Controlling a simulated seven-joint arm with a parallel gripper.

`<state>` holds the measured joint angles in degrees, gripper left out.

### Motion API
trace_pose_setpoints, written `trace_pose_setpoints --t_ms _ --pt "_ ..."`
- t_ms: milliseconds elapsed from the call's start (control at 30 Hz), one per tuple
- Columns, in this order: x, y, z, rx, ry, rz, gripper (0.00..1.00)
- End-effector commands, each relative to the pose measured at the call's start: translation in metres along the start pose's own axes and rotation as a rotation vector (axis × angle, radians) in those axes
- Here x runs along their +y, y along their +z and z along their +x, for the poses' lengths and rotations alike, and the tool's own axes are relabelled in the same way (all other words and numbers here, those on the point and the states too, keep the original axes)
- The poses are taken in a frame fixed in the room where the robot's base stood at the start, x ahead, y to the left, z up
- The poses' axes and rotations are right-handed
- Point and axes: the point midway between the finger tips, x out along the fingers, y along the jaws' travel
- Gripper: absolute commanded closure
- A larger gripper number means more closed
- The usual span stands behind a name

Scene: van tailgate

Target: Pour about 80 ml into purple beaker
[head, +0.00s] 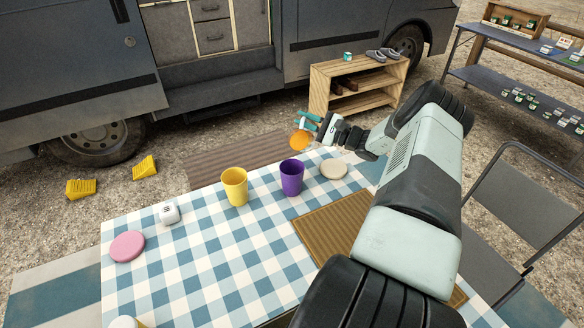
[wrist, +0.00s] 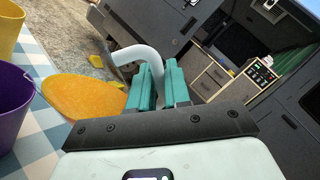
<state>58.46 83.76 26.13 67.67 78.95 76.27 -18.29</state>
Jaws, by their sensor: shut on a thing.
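The purple beaker (head: 291,180) stands upright on the checked table (head: 190,270); its edge also shows at the left of the wrist view (wrist: 14,112). My gripper (head: 308,120) is shut on the pale curved handle (wrist: 140,56) of a vessel holding orange liquid (wrist: 85,103). The orange also shows in the head view (head: 301,140), beyond and slightly right of the purple beaker. The vessel's walls are hard to make out, so I cannot tell its exact tilt. No stream of liquid is visible. The beaker's inside level cannot be read.
A yellow cup (head: 234,187) stands left of the purple beaker. A beige disc (head: 333,169) lies to its right, with a brown ribbed mat (head: 330,228) nearer. The table's front middle is clear.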

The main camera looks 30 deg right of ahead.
Motion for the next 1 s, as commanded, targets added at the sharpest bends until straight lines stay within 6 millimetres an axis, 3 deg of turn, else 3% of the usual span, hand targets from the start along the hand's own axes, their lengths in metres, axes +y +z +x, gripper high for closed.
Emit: trace_pose_setpoints --t_ms 1000 --pt "-0.009 0.025 0.002 -0.045 -0.001 -0.226 1.0"
